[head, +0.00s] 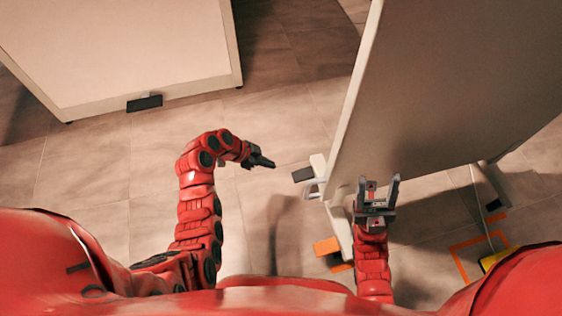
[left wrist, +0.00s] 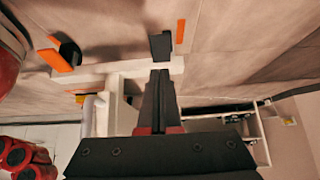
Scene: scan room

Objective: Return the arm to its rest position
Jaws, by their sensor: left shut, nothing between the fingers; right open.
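My left arm, red, bends up from the lower left of the head view, and its gripper (head: 262,161) is shut and empty above the tiled floor. In the left wrist view the left gripper's dark fingers (left wrist: 158,100) are together with nothing between them. My right gripper (head: 377,192) is open and empty, its two fingers pointing up in the head view. It appears in front of the lower part of a large panel; I cannot tell whether it touches it.
A large grey panel (head: 450,90) on a white frame (head: 338,220) fills the right. A pale cabinet or board (head: 120,50) stands at the upper left. Orange pieces (head: 327,246) and an orange floor outline (head: 463,262) lie near the panel. Tiled floor (head: 285,125) is clear between them.

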